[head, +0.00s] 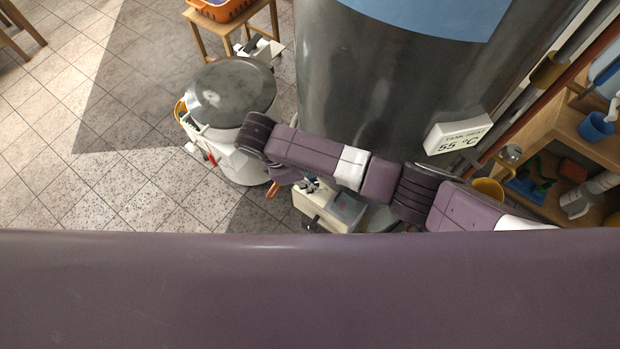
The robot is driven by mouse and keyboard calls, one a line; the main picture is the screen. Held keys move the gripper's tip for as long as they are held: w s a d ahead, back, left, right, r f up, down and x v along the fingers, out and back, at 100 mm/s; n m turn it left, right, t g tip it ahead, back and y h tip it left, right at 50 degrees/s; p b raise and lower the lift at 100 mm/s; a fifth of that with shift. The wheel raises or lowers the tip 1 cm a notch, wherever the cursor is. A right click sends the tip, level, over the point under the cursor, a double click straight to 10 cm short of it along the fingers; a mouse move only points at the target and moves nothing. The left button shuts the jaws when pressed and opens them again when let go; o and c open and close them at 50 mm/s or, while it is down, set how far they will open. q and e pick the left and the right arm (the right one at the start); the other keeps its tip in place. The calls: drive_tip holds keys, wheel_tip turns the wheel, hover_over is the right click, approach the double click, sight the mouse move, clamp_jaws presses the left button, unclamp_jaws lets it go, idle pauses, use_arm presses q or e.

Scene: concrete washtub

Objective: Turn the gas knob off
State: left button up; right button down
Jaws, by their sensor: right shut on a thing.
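A pale box-shaped unit (338,212) stands low at the foot of the large grey metal tank (390,80). My right arm crosses the view from the right and bends down in front of the tank. My right gripper (309,186) is small and partly hidden at the top left of this unit. It is shut on what seems to be the gas knob, which is mostly hidden by the fingers and arm. Which way the knob points cannot be told. My left gripper is not in view.
A lidded metal drum (232,95) stands left of my arm. A sign reading 55 °C (458,134) is on the tank. A wooden shelf (545,150) with blue cups and bottles is at right. A stool (233,22) stands at the back. The tiled floor at left is clear.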

drive_tip(key=shift+r+n+p, duration=0.25)
drive_tip(key=shift+n+p, duration=0.25)
drive_tip(key=shift+p, duration=0.25)
drive_tip(key=n+p, duration=0.2)
drive_tip(key=n+t+y+p, duration=0.1)
drive_tip(key=n+p, duration=0.1)
drive_tip(key=n+t+p, duration=0.1)
drive_tip(key=n+p, duration=0.1)
drive_tip(key=shift+s+d+r, duration=0.1)
drive_tip(key=shift+s+d, duration=0.05)
drive_tip(key=shift+s, duration=0.1)
drive_tip(key=n+y+p, duration=0.1)
drive_tip(key=n+p, duration=0.1)
drive_tip(key=shift+n+t, duration=0.3)
drive_tip(key=shift+t, duration=0.1)
drive_tip(key=n+p, duration=0.1)
drive_tip(key=n+y+p, duration=0.1)
drive_tip(key=n, duration=0.1)
drive_tip(key=n+t+p, duration=0.1)
drive_tip(key=shift+s+d+y, duration=0.1)
drive_tip(key=shift+d+y, duration=0.15)
drive_tip(key=shift+y, duration=0.15)
drive_tip(key=shift+f+n+y+p, duration=0.15)
drive_tip(key=shift+n+y+p, duration=0.25)
drive_tip(key=shift+n, duration=0.65)
drive_tip(key=shift+f+n+y+p, duration=0.1)
drive_tip(key=shift+n+y+p, duration=0.25)
drive_tip(key=shift+n, duration=0.7)
drive_tip(key=shift+d, duration=0.1)
